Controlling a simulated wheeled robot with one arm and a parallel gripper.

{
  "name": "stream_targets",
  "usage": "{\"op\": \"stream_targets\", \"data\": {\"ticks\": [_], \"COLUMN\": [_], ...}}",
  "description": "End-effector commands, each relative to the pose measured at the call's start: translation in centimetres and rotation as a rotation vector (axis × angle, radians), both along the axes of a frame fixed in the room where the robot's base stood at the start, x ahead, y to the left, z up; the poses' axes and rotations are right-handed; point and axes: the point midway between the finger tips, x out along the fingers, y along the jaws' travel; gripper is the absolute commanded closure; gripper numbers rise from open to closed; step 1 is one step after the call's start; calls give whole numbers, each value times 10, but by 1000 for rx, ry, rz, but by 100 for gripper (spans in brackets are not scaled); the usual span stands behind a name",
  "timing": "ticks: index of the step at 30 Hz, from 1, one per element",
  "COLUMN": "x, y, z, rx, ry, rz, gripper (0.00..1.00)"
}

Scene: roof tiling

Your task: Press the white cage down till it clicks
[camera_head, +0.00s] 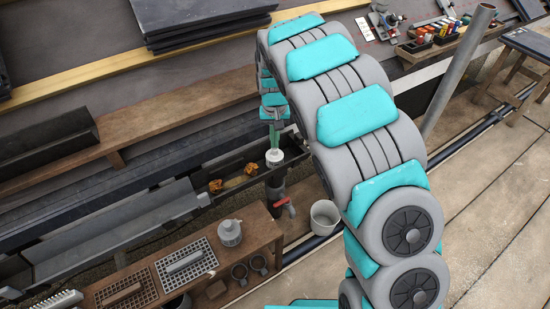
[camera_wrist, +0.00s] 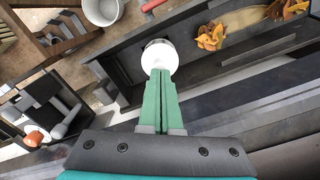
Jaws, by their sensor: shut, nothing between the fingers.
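The white cage (camera_head: 274,156) sits at the right end of the dark gutter (camera_head: 226,170), above a dark downpipe (camera_head: 277,192). In the wrist view the white cage (camera_wrist: 160,54) is a round white top just beyond my fingertips. My gripper (camera_head: 274,146) has its green fingers together with nothing between them. It points down over the cage, and in the wrist view the fingertips (camera_wrist: 159,73) overlap the cage's near edge. I cannot tell whether they touch it. The cage's lower part and its seat are hidden.
Orange-brown leaves (camera_head: 233,181) lie in the gutter left of the cage. A white bucket (camera_head: 325,216) stands to the right, near a red handle (camera_head: 287,206). A wooden bench (camera_head: 250,240) holds a grey pot (camera_head: 230,233) and grates. A grey pole (camera_head: 460,75) stands right of my arm.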

Motion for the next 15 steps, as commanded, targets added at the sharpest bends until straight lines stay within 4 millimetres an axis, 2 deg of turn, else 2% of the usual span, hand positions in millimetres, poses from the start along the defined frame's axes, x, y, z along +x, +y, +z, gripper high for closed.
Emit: {"op": "stream_targets", "data": {"ticks": [7,15], "x": [0,1], "y": [0,0], "z": [3,22], "rx": [0,1], "ry": [-1,-2], "rz": [0,0], "gripper": [100,100]}}
